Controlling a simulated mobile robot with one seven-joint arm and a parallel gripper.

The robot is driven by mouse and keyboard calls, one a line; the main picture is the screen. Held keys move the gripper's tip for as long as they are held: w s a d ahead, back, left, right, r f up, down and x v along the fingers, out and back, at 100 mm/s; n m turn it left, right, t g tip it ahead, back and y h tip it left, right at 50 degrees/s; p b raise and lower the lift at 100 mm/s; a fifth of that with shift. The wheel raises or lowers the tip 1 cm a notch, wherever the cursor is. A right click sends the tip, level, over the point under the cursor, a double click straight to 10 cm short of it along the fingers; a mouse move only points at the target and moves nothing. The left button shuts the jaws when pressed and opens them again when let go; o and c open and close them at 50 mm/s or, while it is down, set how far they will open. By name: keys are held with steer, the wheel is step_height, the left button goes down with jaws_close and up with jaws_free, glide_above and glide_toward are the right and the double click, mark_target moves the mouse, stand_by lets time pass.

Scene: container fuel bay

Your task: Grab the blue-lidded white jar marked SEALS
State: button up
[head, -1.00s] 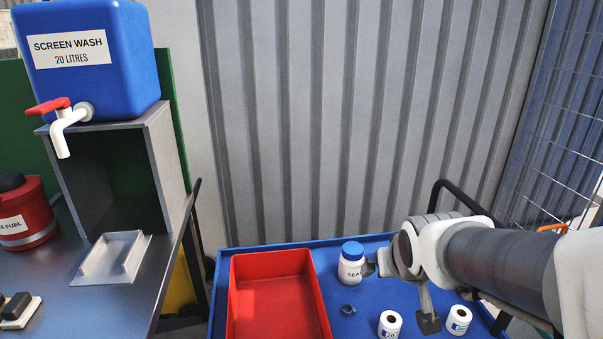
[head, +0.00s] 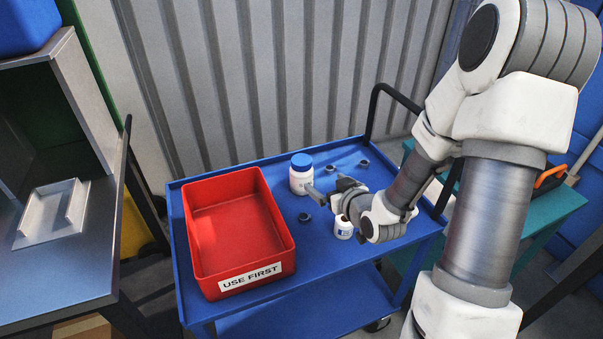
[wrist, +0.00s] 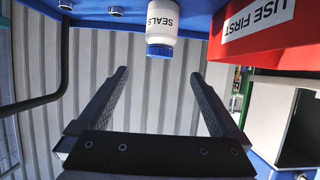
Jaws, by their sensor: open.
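The white jar with a blue lid (head: 301,176) stands upright on the blue trolley top, right of the red bin. In the wrist view the jar (wrist: 162,22) appears upside down, its SEALS label readable, lined up with the gap between the fingers. My gripper (head: 328,190) is to the right of the jar in the head view, low over the trolley, with its fingers toward the jar. In the wrist view my gripper (wrist: 160,73) is open with nothing between its fingers. The jar appears beyond the fingertips; the exact distance is unclear.
The red USE FIRST bin (head: 240,220) fills the trolley's left side. Dark rings (head: 304,217) lie on the blue trolley top (head: 290,290). A black handle (head: 376,100) rises at the back right.

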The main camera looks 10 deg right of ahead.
mark_target(306, 169)
steer(key=b+x, duration=0.1)
steer(key=x, duration=1.1)
steer(key=shift+r, duration=0.1)
steer(key=shift+r+b+x, duration=0.15)
steer(key=shift+b+x, duration=0.05)
steer(key=shift+x, duration=1.2)
steer(key=shift+r+b+x, duration=0.2)
steer(key=shift+x, duration=1.2)
steer(key=shift+w, duration=0.15)
jaws_close()
